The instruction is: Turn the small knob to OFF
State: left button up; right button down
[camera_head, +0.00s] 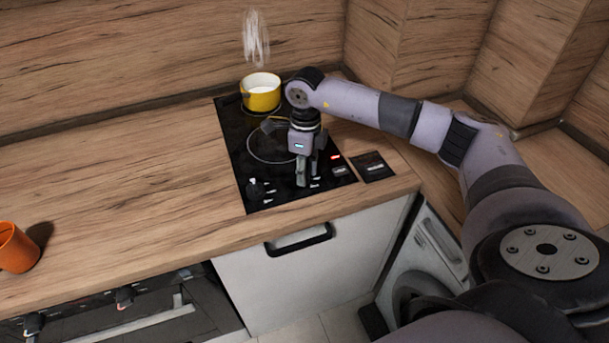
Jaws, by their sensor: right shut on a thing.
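The black cooktop (238,160) is set into the wooden counter, with controls and small white markings along its front. My right gripper (307,178) points down over these front controls. Its fingers are shut on the small knob, which they mostly hide, so its pointer cannot be read. Another dark knob (255,188) stands to the left on the cooktop. A red light (335,157) glows to the right of the fingers. My left gripper is not in view.
A yellow pot (261,93) with whitish contents sits at the cooktop's back, with steam (256,38) above it. A dark panel (374,167) lies right of the cooktop. An orange cup (17,248) stands far left. The counter between is clear.

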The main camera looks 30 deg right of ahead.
jog(key=shift+n+b, duration=0.3)
jog(key=shift+n, duration=0.2)
jog(key=shift+r, duration=0.1)
jog(key=shift+w, duration=0.1)
jog(key=c, duration=1.3)
grip_release()
jog(key=r, duration=1.2)
jog(key=shift+w+d, duration=0.1)
jog(key=shift+d, duration=0.1)
jog(key=shift+f, duration=0.1)
